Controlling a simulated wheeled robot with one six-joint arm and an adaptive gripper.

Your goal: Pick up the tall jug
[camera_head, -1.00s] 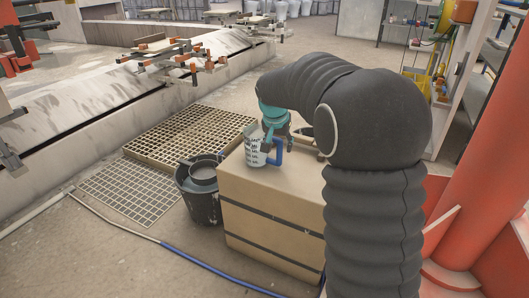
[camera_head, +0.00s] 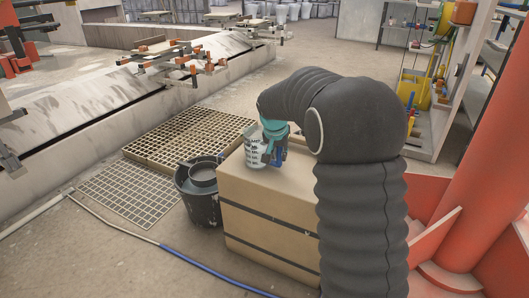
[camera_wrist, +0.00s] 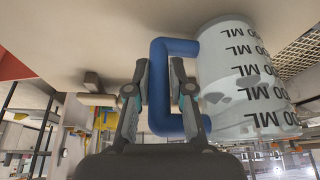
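The tall jug (camera_head: 255,150) is white with dark markings and has a blue handle. It stands upright on top of a tan box (camera_head: 270,195). The wrist view shows the jug's body (camera_wrist: 238,80) with "ML" print at the right, and its blue handle (camera_wrist: 160,95). My gripper (camera_wrist: 159,68) has one finger on each side of the handle's long bar. The fingers look open, with narrow gaps beside the bar. In the head view my gripper (camera_head: 275,150) is at the handle side of the jug, with its fingers partly hidden.
A black bucket (camera_head: 197,200) with a grey vessel in it stands left of the box. Floor gratings (camera_head: 130,195) lie beyond it. A blue hose (camera_head: 215,273) runs along the floor. A red-orange post (camera_head: 490,180) rises at the right.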

